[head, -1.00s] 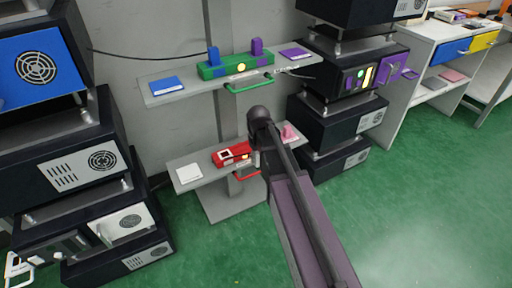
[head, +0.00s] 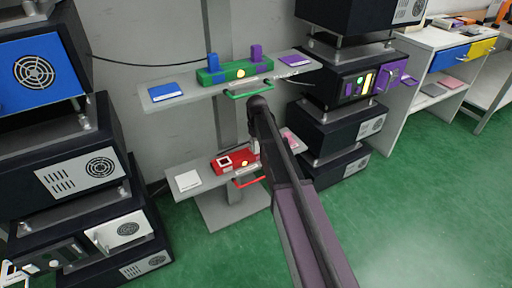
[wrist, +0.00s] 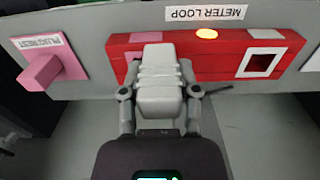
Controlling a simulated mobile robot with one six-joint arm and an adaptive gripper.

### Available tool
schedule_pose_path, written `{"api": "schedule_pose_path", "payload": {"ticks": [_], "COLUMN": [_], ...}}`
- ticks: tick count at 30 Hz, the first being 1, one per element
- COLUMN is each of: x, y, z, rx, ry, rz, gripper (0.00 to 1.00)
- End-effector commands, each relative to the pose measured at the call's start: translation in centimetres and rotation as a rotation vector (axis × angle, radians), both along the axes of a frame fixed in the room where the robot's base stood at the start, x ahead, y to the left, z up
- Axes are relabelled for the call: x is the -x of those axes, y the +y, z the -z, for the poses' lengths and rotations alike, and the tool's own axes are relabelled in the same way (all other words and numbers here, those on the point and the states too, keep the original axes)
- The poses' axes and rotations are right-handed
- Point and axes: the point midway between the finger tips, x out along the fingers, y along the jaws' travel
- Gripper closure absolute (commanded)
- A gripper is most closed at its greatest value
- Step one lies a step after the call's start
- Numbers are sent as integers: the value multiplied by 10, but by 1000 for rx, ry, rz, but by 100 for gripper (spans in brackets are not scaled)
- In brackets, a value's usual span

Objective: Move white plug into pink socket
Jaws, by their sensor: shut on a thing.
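My gripper (wrist: 160,115) is shut on the white plug (wrist: 160,92), a pale ribbed block between its fingers in the wrist view. In the head view, my arm hides most of the gripper, and a pale bit of the plug (head: 255,146) shows beside it. The plug is in front of the left part of the red box (wrist: 215,62) in the wrist view. A sliver of the pink socket (wrist: 132,68) shows beside the plug; the rest is hidden. I cannot tell whether the plug touches or enters it. The box also shows in the head view (head: 234,160).
A white-framed square socket (wrist: 262,62) and a lit amber lamp (wrist: 207,34) are on the red box. A pink plug (wrist: 42,72) stands on a pink rest pad. The white pad (head: 188,180) is empty. A red handle (head: 250,182) juts from the lower shelf's front.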

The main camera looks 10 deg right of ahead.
Motion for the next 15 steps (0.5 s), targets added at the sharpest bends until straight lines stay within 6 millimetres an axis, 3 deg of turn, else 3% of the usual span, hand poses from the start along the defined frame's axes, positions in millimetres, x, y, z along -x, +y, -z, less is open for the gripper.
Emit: {"api": "schedule_pose_path", "payload": {"ticks": [1, 6, 15], "x": [-14, -33, -38], "y": [-2, -5, -6], "z": [2, 3, 3], "rx": [0, 0, 0], "ry": [0, 0, 0], "rz": [0, 0, -1], "gripper": [100, 100, 100]}}
